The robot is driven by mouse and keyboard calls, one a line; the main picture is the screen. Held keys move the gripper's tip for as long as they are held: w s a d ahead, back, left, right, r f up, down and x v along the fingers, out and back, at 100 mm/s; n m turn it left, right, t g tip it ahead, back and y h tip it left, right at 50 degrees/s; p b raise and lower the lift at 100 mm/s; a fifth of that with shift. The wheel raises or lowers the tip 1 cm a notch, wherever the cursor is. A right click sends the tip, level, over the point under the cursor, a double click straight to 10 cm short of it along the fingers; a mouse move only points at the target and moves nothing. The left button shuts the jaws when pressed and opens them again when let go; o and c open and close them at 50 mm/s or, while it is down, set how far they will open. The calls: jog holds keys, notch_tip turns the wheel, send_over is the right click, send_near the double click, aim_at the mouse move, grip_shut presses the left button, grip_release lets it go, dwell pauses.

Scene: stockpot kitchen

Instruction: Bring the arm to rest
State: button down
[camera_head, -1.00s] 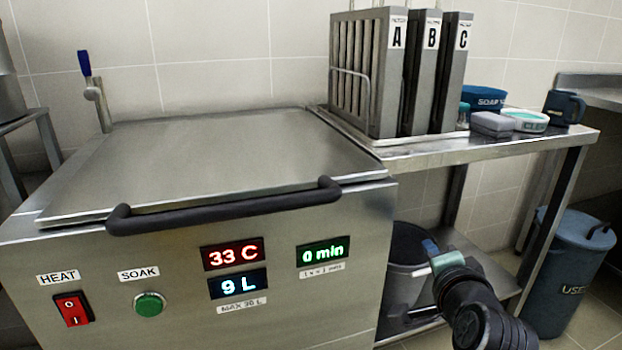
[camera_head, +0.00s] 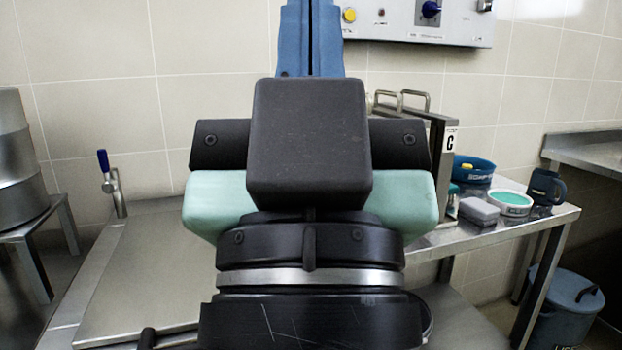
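My gripper (camera_head: 311,38) is raised upright in the middle of the camera_head view, close to the camera and seen from behind. Its two blue fingers point up and lie almost together, with only a thin dark line between them. The top of the fingers reaches the picture's upper edge, so the tips may be cut off. I see nothing held between them. My dark wrist with its pale green band fills the centre and hides much of the steel tank (camera_head: 145,275) behind it.
A control box (camera_head: 415,20) hangs above. A blue bin (camera_head: 565,305) stands lower right.

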notch_tip(320, 180, up, 28)
jog(key=p, duration=2.6)
jog(key=shift+r, duration=0.15)
